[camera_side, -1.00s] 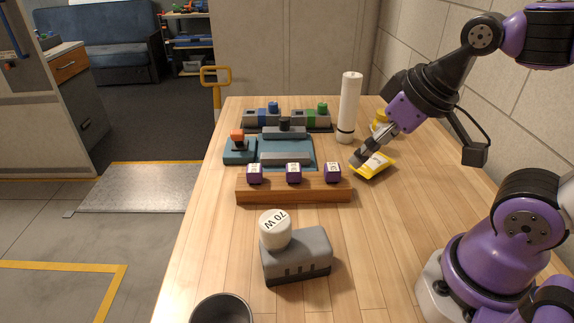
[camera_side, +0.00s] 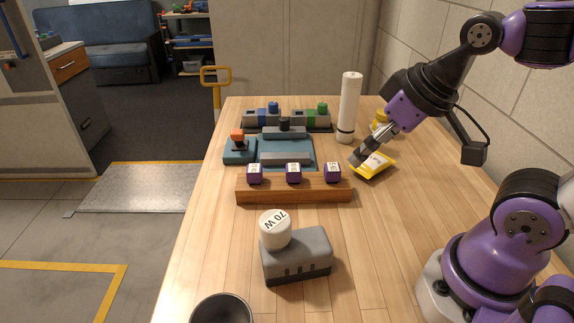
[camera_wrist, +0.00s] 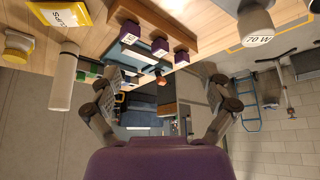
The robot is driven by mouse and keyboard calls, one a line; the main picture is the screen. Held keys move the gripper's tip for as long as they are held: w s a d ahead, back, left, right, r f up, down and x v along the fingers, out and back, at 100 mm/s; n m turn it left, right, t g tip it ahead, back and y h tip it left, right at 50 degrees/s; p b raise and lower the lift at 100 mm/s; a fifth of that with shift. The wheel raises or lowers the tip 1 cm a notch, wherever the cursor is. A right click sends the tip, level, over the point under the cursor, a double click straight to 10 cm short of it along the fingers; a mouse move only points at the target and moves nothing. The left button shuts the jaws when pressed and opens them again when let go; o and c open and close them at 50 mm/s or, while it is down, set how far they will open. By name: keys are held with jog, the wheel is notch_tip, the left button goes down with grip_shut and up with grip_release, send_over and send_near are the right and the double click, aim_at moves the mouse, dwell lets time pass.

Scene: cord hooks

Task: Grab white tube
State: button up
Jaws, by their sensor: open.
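The white tube (camera_side: 349,106) stands upright on the wooden table, with a dark ring near its base. It also shows at the left of the wrist view (camera_wrist: 64,82). My gripper (camera_side: 356,159) is in front of the tube, low over the table beside a yellow packet. In the wrist view my gripper (camera_wrist: 160,95) is open, its two fingers spread with nothing held between them. The tube is outside the fingers, to the left of the left finger.
The yellow packet (camera_side: 374,166) lies by my fingertips. A yellow item (camera_side: 380,121) is right of the tube. A wooden rack with purple blocks (camera_side: 294,190) and a blue fixture (camera_side: 287,150) are to the left.

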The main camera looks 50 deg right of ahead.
jog(key=w+d+r, duration=0.3)
jog(key=w+r, duration=0.1)
jog(key=w, duration=0.2)
jog(key=t, duration=0.1)
send_near(351, 93)
jog(key=shift+w+d+f, duration=0.1)
jog(key=shift+w+d, duration=0.2)
jog(key=shift+d, duration=0.2)
jog(key=shift+w+d+f, duration=0.1)
jog(key=shift+w+d, duration=0.2)
jog(key=shift+d, duration=0.2)
jog(key=x, duration=1)
jog(key=shift+f, duration=0.25)
grip_shut()
